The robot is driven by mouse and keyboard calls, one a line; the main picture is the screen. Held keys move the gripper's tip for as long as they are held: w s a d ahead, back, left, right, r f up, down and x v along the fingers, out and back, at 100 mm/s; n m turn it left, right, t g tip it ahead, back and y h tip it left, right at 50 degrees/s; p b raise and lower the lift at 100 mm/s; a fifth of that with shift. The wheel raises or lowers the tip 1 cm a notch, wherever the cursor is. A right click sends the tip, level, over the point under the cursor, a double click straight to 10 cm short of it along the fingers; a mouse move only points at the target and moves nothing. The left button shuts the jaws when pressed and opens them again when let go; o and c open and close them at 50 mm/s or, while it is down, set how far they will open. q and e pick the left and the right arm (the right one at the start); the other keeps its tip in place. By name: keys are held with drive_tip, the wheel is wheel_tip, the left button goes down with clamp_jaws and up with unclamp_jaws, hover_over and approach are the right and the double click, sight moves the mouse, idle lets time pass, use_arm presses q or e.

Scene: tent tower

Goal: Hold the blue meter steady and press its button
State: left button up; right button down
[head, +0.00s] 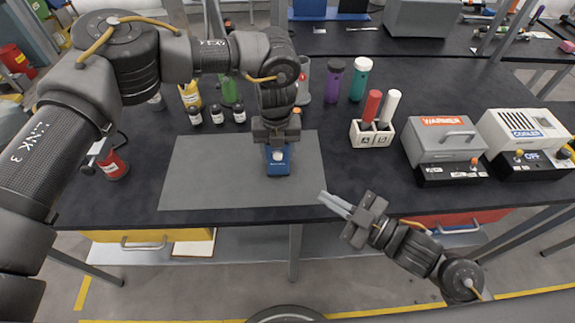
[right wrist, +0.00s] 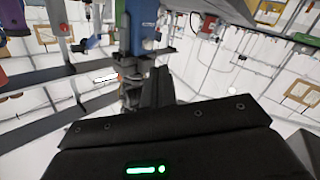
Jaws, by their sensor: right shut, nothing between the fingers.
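The blue meter (head: 284,171) stands on the grey mat in the head view, with a pale round spot on its upper face. My left gripper (head: 277,146) points down right at the top of the meter. Its fingertips are hidden, so its grip on the meter cannot be made out. In the right wrist view, the blue meter (right wrist: 143,28) shows at the top, with the dark left gripper against it. My right gripper (head: 335,204) is shut and empty, in front of the table's near edge, to the right of and nearer than the meter. Its dark fingers (right wrist: 160,88) point toward the meter.
The grey mat (head: 220,185) is otherwise clear. Several small bottles (head: 217,114) stand behind it at left. A white holder (head: 371,138) with red and white sticks stands to the right, then a warmer (head: 440,140) and a cooler (head: 522,132). A red container (head: 113,167) stands at left.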

drive_tip(key=n, duration=0.9)
drive_tip(key=s+r+n, duration=0.1)
drive_tip(key=n, duration=0.3)
drive_tip(key=shift+a+y, duration=0.25)
drive_tip(key=shift+y, duration=0.05)
drive_tip(key=shift+w, duration=0.1)
approach(278, 157)
drive_tip(key=x, duration=0.6)
drive_tip(key=shift+a+f, duration=0.25)
drive_tip(key=shift+a, duration=0.2)
